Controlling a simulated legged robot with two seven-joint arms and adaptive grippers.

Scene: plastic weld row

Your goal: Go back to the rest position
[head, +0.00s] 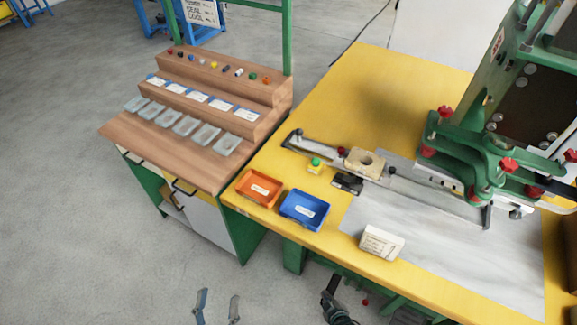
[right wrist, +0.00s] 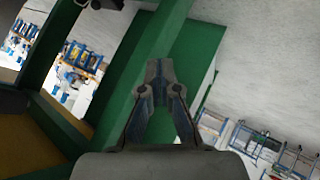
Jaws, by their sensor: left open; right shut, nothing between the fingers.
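My left gripper (head: 217,304) is at the bottom of the head view, its two fingers apart and empty, over the grey floor. My right gripper (head: 332,285) is at the bottom of the head view, in front of the yellow table's near edge and seen small. In the right wrist view its fingers (right wrist: 158,75) are closed together with nothing between them. Both grippers are clear of the objects on the tables.
The yellow table (head: 335,100) carries an orange tray (head: 244,190), a blue tray (head: 290,217), a white labelled box (head: 381,243) and a green machine (head: 476,150). A wooden stepped bench (head: 150,137) stands left. Open floor (head: 80,240) lies at lower left.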

